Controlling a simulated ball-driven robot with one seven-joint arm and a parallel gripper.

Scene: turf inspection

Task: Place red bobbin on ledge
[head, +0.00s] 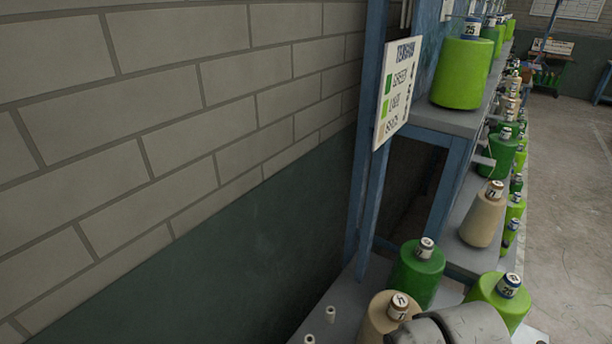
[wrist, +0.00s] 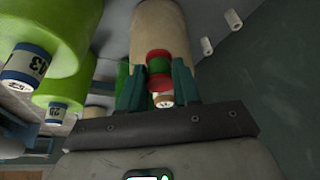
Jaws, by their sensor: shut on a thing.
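A small bobbin with red ends and a green middle (wrist: 159,64) shows in the wrist view. My gripper (wrist: 158,84) is shut on it, with one teal finger on each side. A beige cone (wrist: 155,27) is behind the bobbin; I cannot tell whether they touch. In the head view a grey ledge (head: 346,303) with small white pegs (head: 330,314) runs along the bottom, beside the wall. My grey wrist covers part of it at the bottom, and the bobbin and fingers are hidden there.
A beige cone (head: 381,318), a dark green cone (head: 418,272) and a lime cone (head: 502,297) stand close around my wrist. A blue post (head: 366,160) and a sign (head: 398,90) rise behind. Bare ledge lies left of the cones. Floor (head: 565,200) is open at right.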

